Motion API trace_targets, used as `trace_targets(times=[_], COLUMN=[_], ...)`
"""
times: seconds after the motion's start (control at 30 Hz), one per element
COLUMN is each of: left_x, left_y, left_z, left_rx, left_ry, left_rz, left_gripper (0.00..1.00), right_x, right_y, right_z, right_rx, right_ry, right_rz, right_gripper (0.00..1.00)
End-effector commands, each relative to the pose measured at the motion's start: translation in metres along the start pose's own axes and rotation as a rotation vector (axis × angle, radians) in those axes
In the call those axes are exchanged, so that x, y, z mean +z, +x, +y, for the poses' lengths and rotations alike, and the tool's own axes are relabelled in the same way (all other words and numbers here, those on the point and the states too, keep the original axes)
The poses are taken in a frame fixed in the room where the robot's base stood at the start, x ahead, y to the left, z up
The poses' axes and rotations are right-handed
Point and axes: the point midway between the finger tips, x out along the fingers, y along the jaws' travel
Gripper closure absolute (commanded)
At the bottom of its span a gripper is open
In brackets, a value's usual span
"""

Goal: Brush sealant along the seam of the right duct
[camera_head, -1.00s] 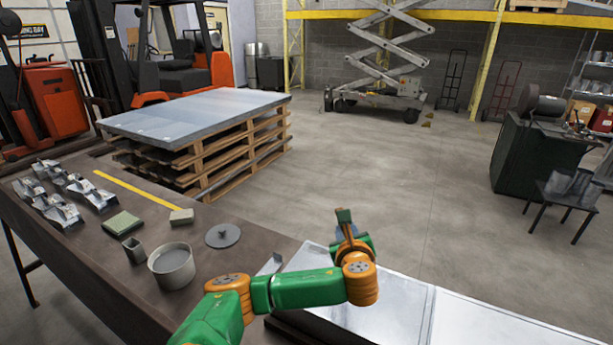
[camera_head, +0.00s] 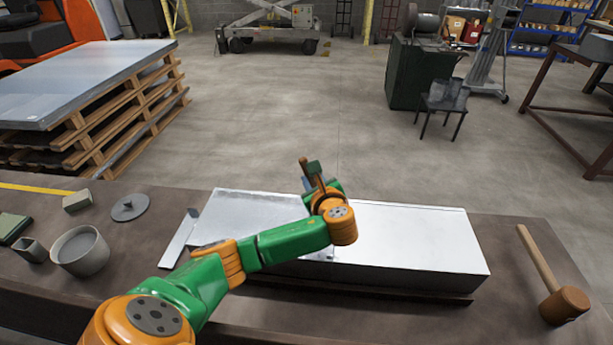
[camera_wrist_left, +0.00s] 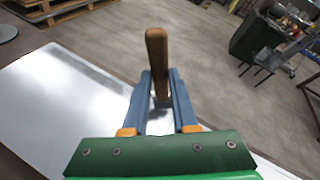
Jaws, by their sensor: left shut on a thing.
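My left gripper (camera_head: 320,184) is above the shiny metal ductwork on the bench. It is shut on a brush, whose wooden handle (camera_head: 304,167) sticks up; the handle also stands between the blue fingers in the left wrist view (camera_wrist_left: 157,55). The brush's bristles are hidden. The right duct (camera_head: 420,232) lies along the bench to the right of the gripper. Another metal duct section (camera_head: 255,212) lies to the left. A join between them runs near my wrist, partly covered by my arm. I cannot tell whether the brush touches metal. My right gripper is not in view.
A grey pot (camera_head: 80,252) of grey sealant stands at the left on the brown bench (camera_head: 130,240), near a round lid (camera_head: 130,207). A mallet (camera_head: 563,305) lies at the right end. A metal strip (camera_head: 180,238) lies by the left duct. Open floor lies beyond.

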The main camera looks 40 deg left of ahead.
Motion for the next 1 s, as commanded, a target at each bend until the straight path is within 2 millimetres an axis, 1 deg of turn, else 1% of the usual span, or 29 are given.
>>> trace_targets(times=[0.07, 0.17, 0.53, 0.63, 0.73, 1.0], left_x=[0.001, 0.005, 0.043, 0.049, 0.054, 0.056], left_y=[0.000, -0.002, -0.017, -0.018, -0.021, -0.021], left_z=[0.000, -0.002, -0.017, -0.019, -0.021, -0.021], left_rx=[0.000, 0.000, 0.000, -0.002, -0.002, 0.000], left_ry=[-0.001, -0.001, -0.001, -0.005, -0.003, -0.002], left_rz=[-0.001, -0.001, -0.001, -0.002, -0.002, -0.002], left_gripper=[1.00, 1.00, 1.00, 1.00, 1.00, 1.00], right_x=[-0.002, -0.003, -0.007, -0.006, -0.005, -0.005], right_y=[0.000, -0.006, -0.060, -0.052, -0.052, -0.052], right_z=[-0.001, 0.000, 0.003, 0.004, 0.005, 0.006], right_rx=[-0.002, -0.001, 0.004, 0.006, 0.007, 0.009], right_ry=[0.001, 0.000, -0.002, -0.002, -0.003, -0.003], right_rz=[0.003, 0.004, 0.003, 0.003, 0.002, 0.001], right_gripper=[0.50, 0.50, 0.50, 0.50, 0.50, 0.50])
